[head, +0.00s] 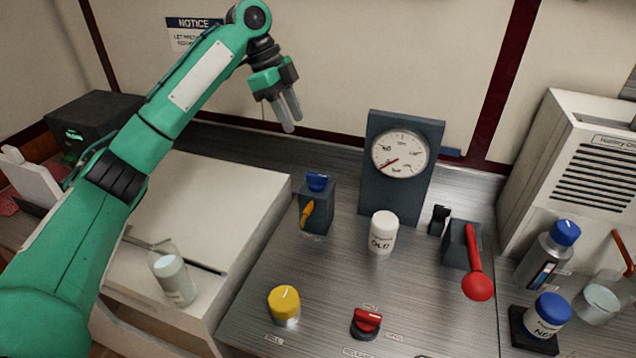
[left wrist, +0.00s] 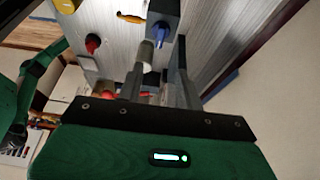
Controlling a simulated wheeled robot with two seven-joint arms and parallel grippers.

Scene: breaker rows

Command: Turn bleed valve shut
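A dark box (head: 316,212) stands on the bench left of the gauge, with a blue knob (head: 317,182) on top and a yellow lever (head: 307,213) on its front. A red knob (head: 366,322) on a dark round base sits at the bench front; its small labels are too blurred to read surely. I cannot tell which control is the bleed valve. The blue knob also shows in the left wrist view (left wrist: 160,31). My left gripper (head: 284,117) is raised above and behind the box, apart from everything, its fingers parted and empty.
A gauge panel (head: 376,193) stands behind a white jar (head: 382,232). A red-ball lever (head: 475,262) and blue-capped bottles (head: 546,315) are at right. A white cabinet (head: 240,185) is at left.

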